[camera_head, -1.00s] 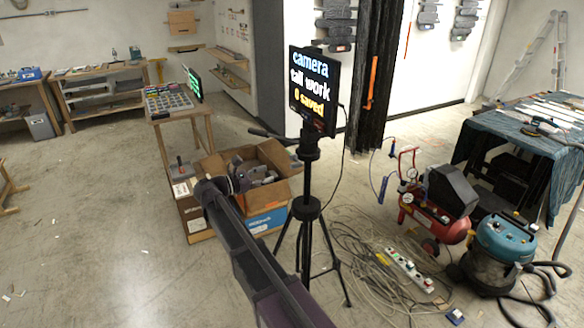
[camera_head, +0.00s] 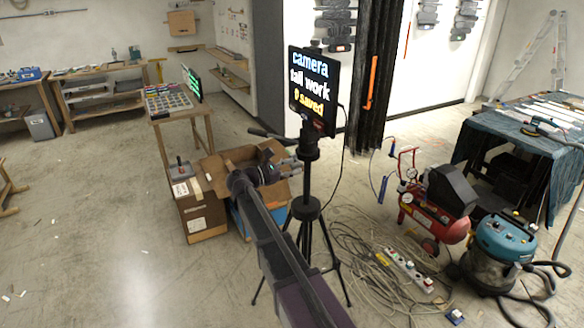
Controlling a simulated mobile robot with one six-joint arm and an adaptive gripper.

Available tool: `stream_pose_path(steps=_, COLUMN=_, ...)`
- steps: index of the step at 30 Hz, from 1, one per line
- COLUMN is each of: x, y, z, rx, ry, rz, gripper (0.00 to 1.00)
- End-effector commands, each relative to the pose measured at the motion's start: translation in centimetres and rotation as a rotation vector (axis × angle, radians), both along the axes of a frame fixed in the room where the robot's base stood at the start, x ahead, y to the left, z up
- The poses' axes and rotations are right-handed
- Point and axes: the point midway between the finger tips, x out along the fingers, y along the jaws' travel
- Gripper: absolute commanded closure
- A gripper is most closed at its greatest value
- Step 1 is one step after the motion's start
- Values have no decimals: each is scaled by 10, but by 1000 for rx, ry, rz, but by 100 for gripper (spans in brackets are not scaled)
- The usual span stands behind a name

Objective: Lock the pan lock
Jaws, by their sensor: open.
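A black tripod (camera_head: 307,215) stands in the middle, carrying a screen (camera_head: 312,90) that reads "camera tall work 0 saved". Its dark head (camera_head: 308,143) sits under the screen, with a handle (camera_head: 268,135) pointing left. The pan lock is too small and dark to make out on the head. My gripper (camera_head: 297,167) is open and empty, just left of the head and a little below it in the picture. Its fingers point right, toward the tripod. I cannot tell whether they touch it.
A red compressor (camera_head: 435,215), a vacuum (camera_head: 500,250), loose cables (camera_head: 350,250) and a power strip (camera_head: 408,268) lie right of the tripod.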

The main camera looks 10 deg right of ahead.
Motion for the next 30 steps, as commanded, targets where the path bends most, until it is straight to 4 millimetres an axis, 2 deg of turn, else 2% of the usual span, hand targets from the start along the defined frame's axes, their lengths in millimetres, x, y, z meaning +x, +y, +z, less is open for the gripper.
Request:
stream_pose_path(steps=3, x=0, y=0, z=0, rx=0, ry=0, rz=0, gripper=38)
stream_pose_path(steps=4, x=0, y=0, z=0, rx=0, ry=0, rz=0, gripper=41)
stream_pose_path(steps=10, x=0, y=0, z=0, rx=0, ry=0, rz=0, gripper=100)
stream_pose_path(steps=22, x=0, y=1, z=-1, rx=5, ry=-17, rz=1, gripper=100)
stream_pose_path(steps=30, x=0, y=1, z=-8, rx=36, ry=-112, rz=1, gripper=100)
